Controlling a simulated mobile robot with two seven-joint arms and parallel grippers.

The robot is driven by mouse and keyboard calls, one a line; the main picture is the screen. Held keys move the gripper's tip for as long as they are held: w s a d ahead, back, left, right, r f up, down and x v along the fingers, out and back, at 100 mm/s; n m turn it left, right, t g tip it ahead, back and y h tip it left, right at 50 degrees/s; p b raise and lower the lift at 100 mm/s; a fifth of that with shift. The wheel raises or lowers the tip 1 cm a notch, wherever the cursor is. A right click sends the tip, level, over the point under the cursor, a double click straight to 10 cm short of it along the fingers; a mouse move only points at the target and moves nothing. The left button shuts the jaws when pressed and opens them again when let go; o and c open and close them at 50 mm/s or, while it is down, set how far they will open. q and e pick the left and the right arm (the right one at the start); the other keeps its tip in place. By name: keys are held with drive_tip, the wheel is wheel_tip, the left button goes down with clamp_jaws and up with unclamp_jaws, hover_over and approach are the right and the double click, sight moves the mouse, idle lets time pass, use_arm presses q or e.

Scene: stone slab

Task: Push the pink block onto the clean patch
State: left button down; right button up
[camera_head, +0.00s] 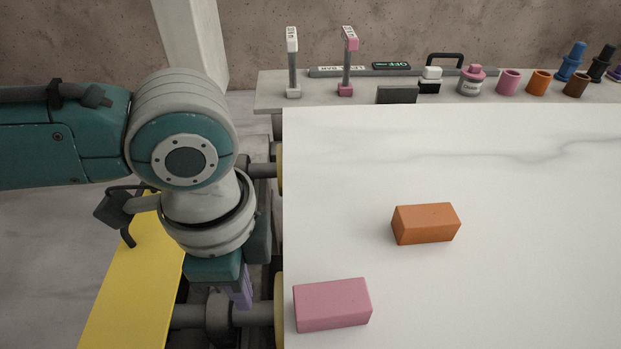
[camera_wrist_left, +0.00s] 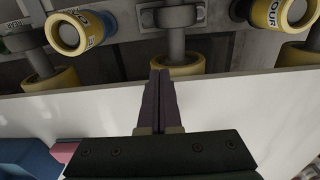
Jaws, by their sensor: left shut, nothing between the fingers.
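The pink block (camera_head: 332,305) lies on the white stone slab (camera_head: 510,290), close to its left edge at the bottom of the head view. My left gripper (camera_head: 241,290) is just left of the slab edge, pointing down, apart from the block. Its purple fingers are partly hidden by my wrist. In the left wrist view the fingers (camera_wrist_left: 160,78) are shut together with nothing between them. A small pink patch shows at the lower left there; I cannot tell what it belongs to. I cannot make out a distinct clean patch on the slab. My right gripper is not in view.
An orange block (camera_head: 426,224) lies farther back and right of the pink one. Yellow rollers (camera_wrist_left: 175,66) line the slab's edge. A back ledge (camera_head: 268,92) holds pots, stamps and bottles. The slab is bare right of both blocks.

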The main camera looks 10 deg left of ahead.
sight(331, 306)
use_arm(q)
drive_tip(key=d+f, duration=0.2)
drive_tip(key=f, duration=0.1)
drive_tip(key=shift+w+d+f+b, duration=0.25)
drive_tip(key=shift+w+d+b, duration=0.15)
drive_tip(key=shift+w+d, duration=0.1)
drive_tip(key=shift+d, duration=0.45)
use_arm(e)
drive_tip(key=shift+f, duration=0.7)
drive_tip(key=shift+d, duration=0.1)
